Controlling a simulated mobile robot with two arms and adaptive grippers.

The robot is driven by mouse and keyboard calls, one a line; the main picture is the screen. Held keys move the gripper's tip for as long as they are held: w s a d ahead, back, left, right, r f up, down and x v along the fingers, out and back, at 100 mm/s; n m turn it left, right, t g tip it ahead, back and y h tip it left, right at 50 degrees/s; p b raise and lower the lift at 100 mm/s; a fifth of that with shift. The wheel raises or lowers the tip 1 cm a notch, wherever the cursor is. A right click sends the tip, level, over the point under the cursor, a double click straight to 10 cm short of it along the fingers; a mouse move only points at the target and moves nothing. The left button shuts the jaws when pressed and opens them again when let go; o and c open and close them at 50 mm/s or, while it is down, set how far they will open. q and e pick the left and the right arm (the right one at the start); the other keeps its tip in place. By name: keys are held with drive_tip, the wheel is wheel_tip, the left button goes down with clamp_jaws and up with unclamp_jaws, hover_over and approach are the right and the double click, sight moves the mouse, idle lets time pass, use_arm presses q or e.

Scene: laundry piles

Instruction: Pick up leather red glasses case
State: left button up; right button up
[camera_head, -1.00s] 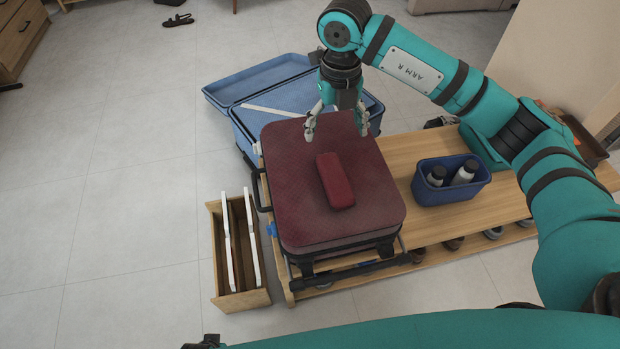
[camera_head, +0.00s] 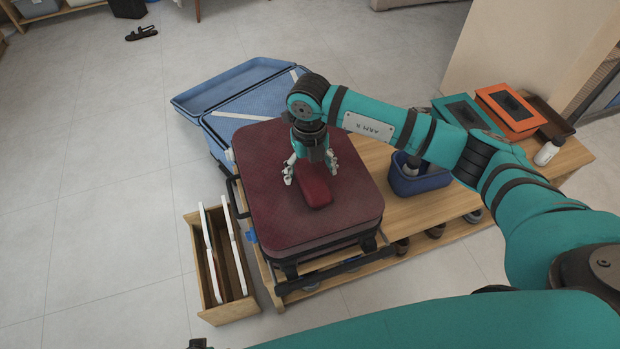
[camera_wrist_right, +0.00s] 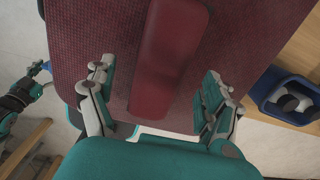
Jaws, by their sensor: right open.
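The red leather glasses case (camera_head: 313,187) lies flat on top of a dark red suitcase (camera_head: 262,211). In the right wrist view the case (camera_wrist_right: 168,62) runs lengthwise between the spread fingers of my right gripper (camera_wrist_right: 155,97), with a gap on each side. In the head view my right gripper (camera_head: 311,177) is open above the far part of the case, one finger to each side of it. The gripper hides the far end of the case. My left gripper is not in the head view; in the right wrist view part of a teal arm with a dark gripper (camera_wrist_right: 18,98) shows at the left edge.
The suitcase stands on a wooden bench (camera_head: 408,207). A blue bin (camera_head: 420,184) with bottles sits to the right. An open blue suitcase (camera_head: 214,122) lies behind. A wooden box with white dividers (camera_head: 236,312) stands on the floor at left. An orange box (camera_head: 512,112) is farther right.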

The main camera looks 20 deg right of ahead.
wheel_tip(320, 180, down, 3)
drive_tip(key=shift+s+d+r, duration=0.1)
drive_tip(key=shift+r, duration=0.05)
drive_tip(key=c, duration=0.9)
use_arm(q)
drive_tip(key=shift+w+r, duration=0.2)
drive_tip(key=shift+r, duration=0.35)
use_arm(e)
drive_tip(key=c, duration=0.4)
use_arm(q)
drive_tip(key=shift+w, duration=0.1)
